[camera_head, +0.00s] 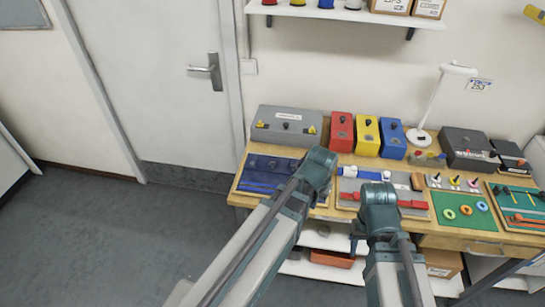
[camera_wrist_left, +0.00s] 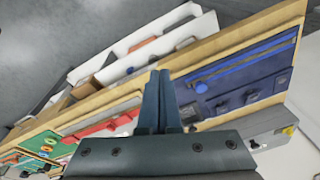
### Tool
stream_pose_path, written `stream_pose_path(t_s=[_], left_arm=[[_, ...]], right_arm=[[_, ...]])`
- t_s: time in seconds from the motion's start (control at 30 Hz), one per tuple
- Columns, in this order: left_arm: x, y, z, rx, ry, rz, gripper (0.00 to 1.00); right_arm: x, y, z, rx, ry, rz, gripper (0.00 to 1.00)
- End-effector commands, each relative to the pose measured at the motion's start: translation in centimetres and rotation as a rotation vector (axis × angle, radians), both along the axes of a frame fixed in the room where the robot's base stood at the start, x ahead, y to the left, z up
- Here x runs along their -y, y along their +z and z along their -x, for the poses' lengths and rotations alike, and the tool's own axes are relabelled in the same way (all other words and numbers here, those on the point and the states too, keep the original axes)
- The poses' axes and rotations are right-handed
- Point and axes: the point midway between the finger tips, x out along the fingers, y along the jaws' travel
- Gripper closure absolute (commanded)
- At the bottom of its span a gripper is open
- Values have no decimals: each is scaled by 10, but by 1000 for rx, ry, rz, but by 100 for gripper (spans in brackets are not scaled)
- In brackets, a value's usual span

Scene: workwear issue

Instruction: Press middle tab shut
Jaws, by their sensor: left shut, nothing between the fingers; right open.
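The navy board (camera_head: 262,172) lies at the left of the bench with blue strips along its front. It also shows in the left wrist view (camera_wrist_left: 238,80), with several small dark tabs; the middle tab (camera_wrist_left: 250,96) looks flat, but I cannot tell whether it is shut. My left gripper (camera_wrist_left: 160,76) is shut and empty, beside the board and apart from the tabs. In the head view its arm covers the board's right edge. My right gripper (camera_head: 378,195) is open over the bench's front, right of the left one; its fingertips are mostly hidden.
A grey board with a red strap (camera_head: 412,204) lies right of the navy board. Behind stand a grey case (camera_head: 285,128) and red (camera_head: 341,131), yellow (camera_head: 366,136) and blue boxes (camera_head: 392,138). A green mat (camera_head: 464,222) and a lamp (camera_head: 419,137) are further right. The floor at left is clear.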

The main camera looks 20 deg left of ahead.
Motion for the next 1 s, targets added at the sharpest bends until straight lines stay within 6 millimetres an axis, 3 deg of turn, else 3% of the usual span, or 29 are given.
stream_pose_path(t_s=[0.03, 0.2, 0.4, 0.5, 0.7, 1.0], left_arm=[[-22, 10, -27, 44, 51, 13, 100], [-91, 30, -86, 190, 185, 40, 100], [-164, 50, -126, 321, 300, 47, 100], [-187, 56, -136, 363, 334, 46, 100], [-206, 61, -143, 396, 362, 44, 100], [-206, 61, -143, 397, 362, 44, 100]], right_arm=[[0, 9, 0, 0, 0, 0, 50], [0, 21, 0, 0, 1, 0, 50], [0, 30, 0, 0, 1, 0, 50], [0, 32, 0, 0, 1, 0, 50], [0, 34, 0, 0, 1, 0, 50], [0, 33, 0, 0, 1, 0, 50]])
